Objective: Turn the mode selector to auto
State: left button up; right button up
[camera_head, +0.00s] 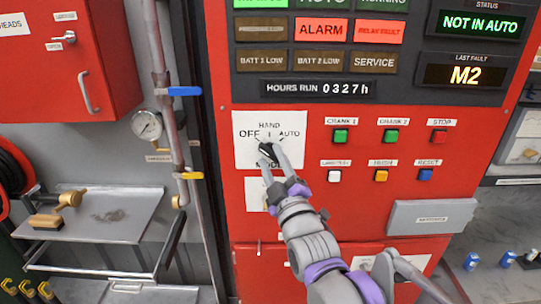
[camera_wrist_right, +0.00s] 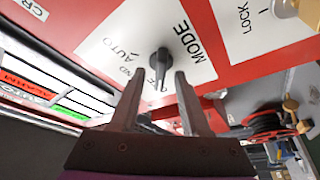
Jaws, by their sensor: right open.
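The mode selector (camera_head: 265,151) is a dark knob on a white plate (camera_head: 242,160) marked HAND, OFF and AUTO, on the red panel. In the right wrist view the knob (camera_wrist_right: 160,61) has a narrow handle whose lower end lies by the OFF label, not at AUTO. My right gripper (camera_head: 268,154) reaches up to the plate from below, its fingers apart. In the wrist view the knob shows between the two fingertips (camera_wrist_right: 159,82); I cannot tell whether either finger touches it. My left gripper is not in view.
Rows of buttons (camera_head: 340,136) sit right of the selector. Status lights and a lit NOT IN AUTO display (camera_head: 481,24) are above. A grey box (camera_head: 430,217) sticks out at lower right. Pipes with a blue lever (camera_head: 184,91) and a metal shelf (camera_head: 120,215) are at left.

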jog(key=shift+w+a+r, duration=0.15)
jog(key=shift+w+a, duration=0.05)
jog(key=shift+w, duration=0.5)
grip_shut()
